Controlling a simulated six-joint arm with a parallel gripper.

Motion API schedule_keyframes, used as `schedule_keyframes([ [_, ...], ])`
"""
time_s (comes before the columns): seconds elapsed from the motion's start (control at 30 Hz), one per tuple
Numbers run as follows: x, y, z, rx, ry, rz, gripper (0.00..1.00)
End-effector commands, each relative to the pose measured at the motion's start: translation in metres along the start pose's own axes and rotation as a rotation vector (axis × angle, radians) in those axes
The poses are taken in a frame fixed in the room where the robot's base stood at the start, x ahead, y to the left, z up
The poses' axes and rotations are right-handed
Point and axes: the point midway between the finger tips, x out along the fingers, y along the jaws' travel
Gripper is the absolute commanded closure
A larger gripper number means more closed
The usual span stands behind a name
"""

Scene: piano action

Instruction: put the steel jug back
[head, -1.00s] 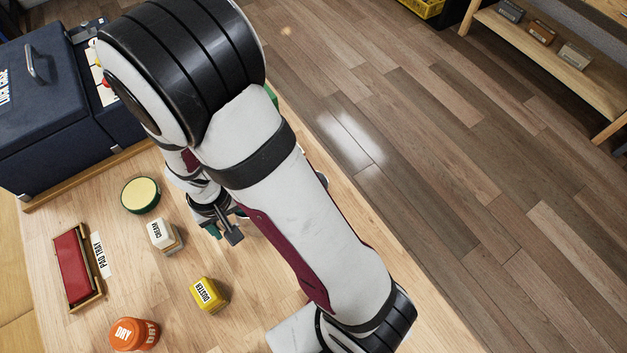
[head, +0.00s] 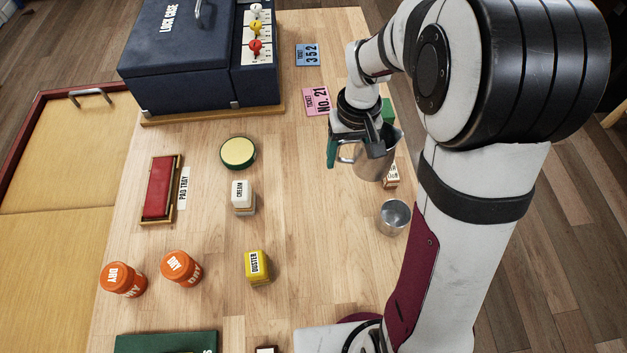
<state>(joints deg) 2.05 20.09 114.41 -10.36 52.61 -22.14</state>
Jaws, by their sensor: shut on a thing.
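The steel jug (head: 376,165), a shiny metal pitcher with a handle on its left side, is in the head view right of centre. My gripper (head: 355,143) is shut on it near the handle and upper part, and the fingers hide some of the jug. The jug looks roughly upright. I cannot tell whether its base is clear of the table. A small steel cup (head: 394,217) stands just below it in the picture, apart from it.
A small labelled block (head: 391,176) and a green block (head: 388,110) are close by the jug, partly hidden. Pink (head: 316,101) and blue (head: 307,55) tickets lie behind. The lock case (head: 195,60) stands at back left. Bare wood (head: 310,200) lies left of the cup.

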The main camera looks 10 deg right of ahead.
Motion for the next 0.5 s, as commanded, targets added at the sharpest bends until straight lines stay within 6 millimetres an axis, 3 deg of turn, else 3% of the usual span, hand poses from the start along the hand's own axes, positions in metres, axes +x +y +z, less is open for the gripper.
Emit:
schedule_keyframes([
  [0.17, 0.014, -0.022, -0.008, -0.008, -0.002, -0.001, 1.00],
  [0.5, 0.063, -0.091, -0.032, -0.006, -0.001, 0.000, 1.00],
])
